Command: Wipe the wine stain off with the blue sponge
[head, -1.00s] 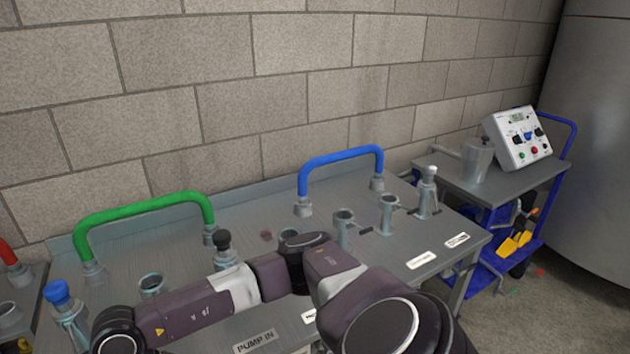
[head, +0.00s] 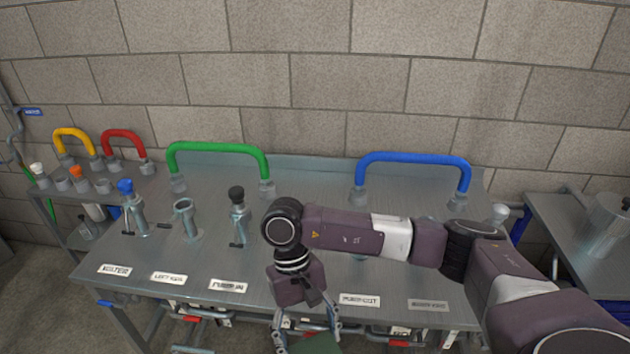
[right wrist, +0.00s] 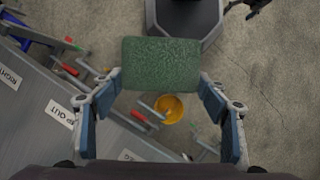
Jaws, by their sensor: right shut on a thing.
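My right gripper (head: 306,335) hangs from the arm that comes in from the right in the head view, just in front of the bench's front edge. It is shut on a green sponge (right wrist: 160,63); in the head view the sponge (head: 324,344) is partly cut off by the bottom edge. In the right wrist view the sponge sits between the fingertips of the right gripper (right wrist: 160,82), above the floor. I see no blue sponge. The wine stain does not show now; my arm covers part of the steel bench top (head: 200,255). My left gripper is not in view.
A green hose (head: 218,148) and a blue hose (head: 413,158) arch over the bench's rear. Valves with blue (head: 126,187) and black (head: 236,193) caps stand on its left half. A side table (head: 570,225) is at right. A yellow object (right wrist: 168,108) is below.

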